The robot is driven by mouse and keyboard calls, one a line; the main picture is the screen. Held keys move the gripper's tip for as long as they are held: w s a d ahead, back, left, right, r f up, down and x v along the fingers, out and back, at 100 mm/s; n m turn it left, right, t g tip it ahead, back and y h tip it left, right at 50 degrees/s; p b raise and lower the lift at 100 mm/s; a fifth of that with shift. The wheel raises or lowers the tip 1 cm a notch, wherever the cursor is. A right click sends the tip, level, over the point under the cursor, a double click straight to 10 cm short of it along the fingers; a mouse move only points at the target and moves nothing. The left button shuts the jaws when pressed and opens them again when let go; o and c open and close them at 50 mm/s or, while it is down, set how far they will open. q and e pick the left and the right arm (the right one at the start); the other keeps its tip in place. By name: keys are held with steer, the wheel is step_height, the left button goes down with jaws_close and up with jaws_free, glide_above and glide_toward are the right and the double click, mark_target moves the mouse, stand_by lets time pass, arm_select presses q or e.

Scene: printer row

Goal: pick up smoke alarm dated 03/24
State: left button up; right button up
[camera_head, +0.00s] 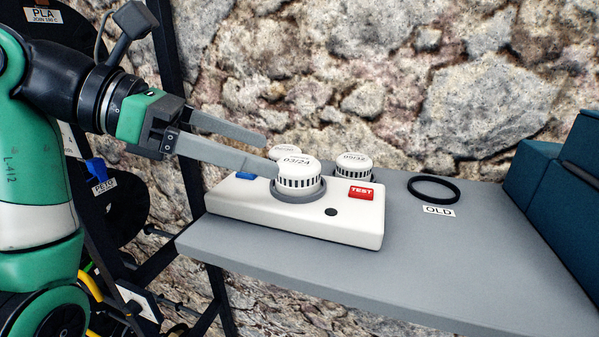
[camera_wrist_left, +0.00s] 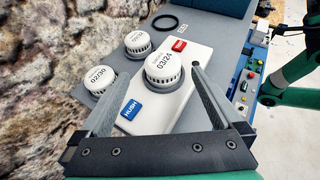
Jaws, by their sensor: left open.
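The smoke alarm dated 03/24 (camera_head: 298,176) is a round white unit with dark slots around its side. It sits upright in a grey round holder on a white test box (camera_head: 300,226). It also shows in the left wrist view (camera_wrist_left: 164,68). My left gripper (camera_head: 266,152) is open, its fingers pointing at the alarm from the left. In the left wrist view the alarm lies ahead between the two fingers (camera_wrist_left: 151,85); I cannot tell whether a finger touches it. My right gripper is not seen in either view.
Behind the box stand two more white alarms, one dated 09/32 (camera_head: 354,164) and one marked 02/30 (camera_wrist_left: 99,79). The box has a red TEST button (camera_head: 361,193) and a blue HUSH button (camera_wrist_left: 131,109). A black ring (camera_head: 433,189) lies by an OLD label (camera_head: 439,211). Teal cabinet (camera_head: 560,190) at right.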

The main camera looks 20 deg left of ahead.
mark_target(281, 162)
arm_select(q)
steer(key=x, duration=0.6)
steer(key=shift+d+f+p, duration=0.25)
steer(key=shift+d+p, duration=0.1)
steer(key=c, duration=1.4)
